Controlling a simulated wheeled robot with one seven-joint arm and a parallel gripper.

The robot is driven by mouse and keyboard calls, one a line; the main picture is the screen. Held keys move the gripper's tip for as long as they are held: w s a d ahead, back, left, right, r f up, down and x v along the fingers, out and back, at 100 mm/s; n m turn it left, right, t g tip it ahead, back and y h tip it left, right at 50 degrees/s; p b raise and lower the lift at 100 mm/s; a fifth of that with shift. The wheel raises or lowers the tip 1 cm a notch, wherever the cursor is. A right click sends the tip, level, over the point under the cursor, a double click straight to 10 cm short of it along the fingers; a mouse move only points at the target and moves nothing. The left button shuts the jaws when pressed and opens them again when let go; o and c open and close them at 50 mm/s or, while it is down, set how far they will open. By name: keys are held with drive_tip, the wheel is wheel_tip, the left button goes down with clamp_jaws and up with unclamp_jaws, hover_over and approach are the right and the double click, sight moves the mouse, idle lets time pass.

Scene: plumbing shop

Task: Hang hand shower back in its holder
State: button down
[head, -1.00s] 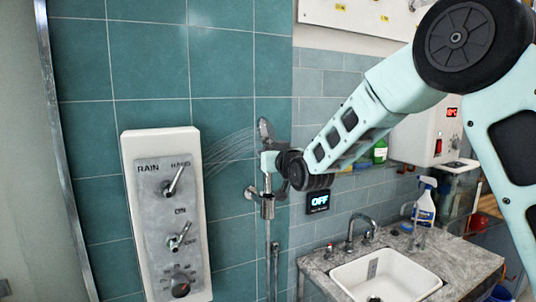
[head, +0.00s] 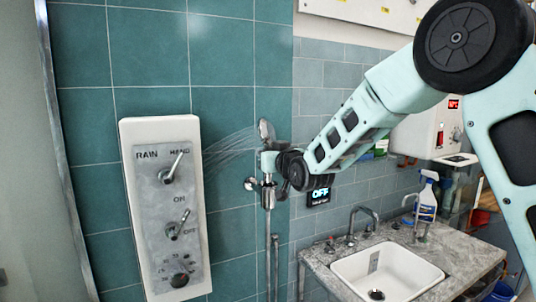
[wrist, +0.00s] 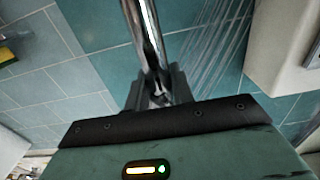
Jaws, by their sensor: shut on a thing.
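The chrome hand shower (head: 265,132) is upright in front of the teal tiles and sprays water to the left. My gripper (head: 268,160) is shut on its handle. The handle also shows in the wrist view (wrist: 146,35), running between the fingers (wrist: 152,97). The holder (head: 267,187) is on the wall just below my gripper. The lower handle lines up with the holder from above and appears to reach it. I cannot tell whether it is seated, because the parts overlap and are small.
A white control panel (head: 128,220) with levers and a dial stands left of the shower. A small "OFF" display (head: 318,197) is right of the holder. A sink (head: 388,268) with a tap and a spray bottle (head: 427,197) are at the lower right.

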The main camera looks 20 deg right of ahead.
drive_tip(key=shift+f+b, duration=0.4)
drive_tip(key=shift+b, duration=0.25)
drive_tip(key=c, duration=1.1)
unclamp_jaws()
drive_tip(key=shift+s+f, duration=0.1)
drive_tip(key=shift+s, duration=0.05)
